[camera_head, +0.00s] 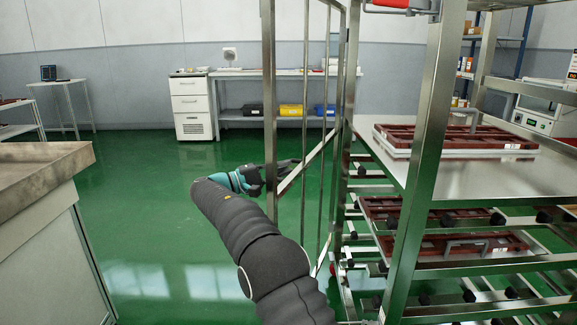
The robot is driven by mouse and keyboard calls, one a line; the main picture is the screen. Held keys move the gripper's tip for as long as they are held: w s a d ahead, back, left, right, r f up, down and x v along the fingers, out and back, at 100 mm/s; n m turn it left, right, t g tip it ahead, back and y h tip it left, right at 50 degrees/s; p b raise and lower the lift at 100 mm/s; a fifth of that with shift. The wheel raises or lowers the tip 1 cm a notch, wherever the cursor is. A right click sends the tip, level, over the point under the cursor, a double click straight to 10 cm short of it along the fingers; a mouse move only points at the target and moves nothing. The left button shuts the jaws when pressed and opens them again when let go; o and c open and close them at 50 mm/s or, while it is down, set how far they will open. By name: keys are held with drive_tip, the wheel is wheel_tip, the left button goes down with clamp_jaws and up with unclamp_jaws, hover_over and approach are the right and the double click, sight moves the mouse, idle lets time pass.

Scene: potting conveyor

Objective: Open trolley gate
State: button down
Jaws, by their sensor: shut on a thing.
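The trolley (410,170) is a tall steel rack on the right. Its gate (268,60) is a steel frame with thin vertical bars and a diagonal brace, left of the rack. The gate stands swung out from the trolley, its outer post on the left. My gripper (268,178) is at mid-height on that outer post and shut on it. The post hides part of the fingers. A red-handled latch (390,4) shows at the top of the trolley's near post.
Dark red trays (455,138) lie on the trolley shelves. A counter (45,160) stands at the left. A bench (285,73) with yellow and blue bins and a white drawer cabinet (191,105) are at the back wall. The green floor (150,200) left of the gate is clear.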

drive_tip(key=shift+r, duration=0.1)
drive_tip(key=c, duration=1.2)
unclamp_jaws()
drive_tip(key=shift+a, duration=0.15)
drive_tip(key=v, duration=1.2)
drive_tip(key=shift+s, duration=0.15)
